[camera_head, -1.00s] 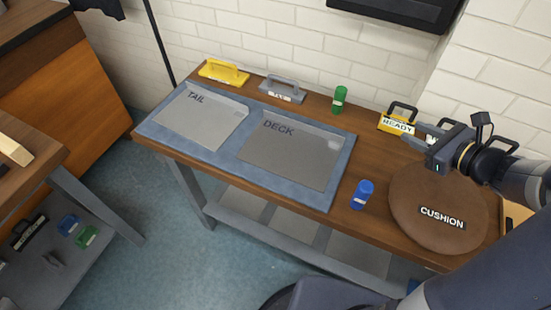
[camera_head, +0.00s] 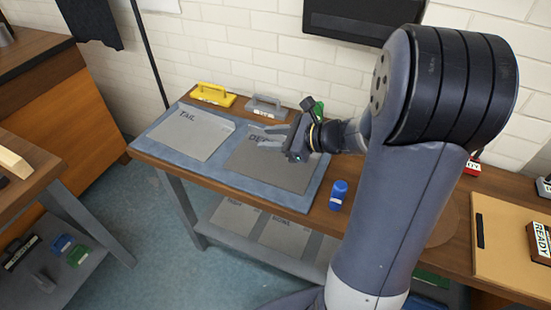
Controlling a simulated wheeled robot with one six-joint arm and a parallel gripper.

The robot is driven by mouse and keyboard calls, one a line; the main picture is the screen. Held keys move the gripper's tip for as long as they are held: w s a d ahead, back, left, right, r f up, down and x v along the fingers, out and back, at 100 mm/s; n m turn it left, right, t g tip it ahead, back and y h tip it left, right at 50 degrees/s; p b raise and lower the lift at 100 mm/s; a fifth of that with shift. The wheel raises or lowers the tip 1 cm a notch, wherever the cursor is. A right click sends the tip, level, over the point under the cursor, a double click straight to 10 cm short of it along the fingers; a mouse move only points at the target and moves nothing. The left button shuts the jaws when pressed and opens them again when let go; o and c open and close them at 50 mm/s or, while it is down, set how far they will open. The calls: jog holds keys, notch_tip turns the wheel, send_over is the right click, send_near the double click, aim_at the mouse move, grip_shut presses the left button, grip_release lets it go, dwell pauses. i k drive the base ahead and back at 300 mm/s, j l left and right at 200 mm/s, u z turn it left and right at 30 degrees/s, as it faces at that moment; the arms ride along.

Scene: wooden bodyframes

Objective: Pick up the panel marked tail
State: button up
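A blue mat (camera_head: 237,172) on the wooden table has two grey rectangular areas. The left one (camera_head: 190,137) is marked TAIL; the right one (camera_head: 262,168) is marked with a word partly hidden by my gripper. A yellow piece with a handle (camera_head: 213,95) and a grey piece with a handle (camera_head: 264,106) stand behind the mat. Their small front labels are too small to read. My gripper (camera_head: 266,137) is above the right grey area, its fingers pointing left. The fingers look apart, with nothing between them.
A blue cylinder (camera_head: 338,195) stands right of the mat. A green object (camera_head: 318,110) shows behind my gripper. My arm hides much of the table's right side. A READY-marked piece (camera_head: 541,243) lies on a tan board (camera_head: 495,232) at far right. A wall stands behind the table.

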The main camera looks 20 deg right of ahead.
aim_at(194, 132)
jog(key=i+j+z, duration=0.1)
jog(key=j, duration=0.3)
jog(key=i+j+z, duration=0.15)
jog(key=j, duration=0.3)
jog(key=i+j+z, duration=0.1)
jog(key=i+j, duration=0.15)
jog(key=j, duration=0.2)
jog(key=i+j+z, duration=0.15)
jog(key=j, duration=0.3)
jog(key=i+j+z, duration=0.1)
jog(key=j, duration=0.4)
jog(key=i+j+z, duration=0.15)
jog(key=j, duration=0.3)
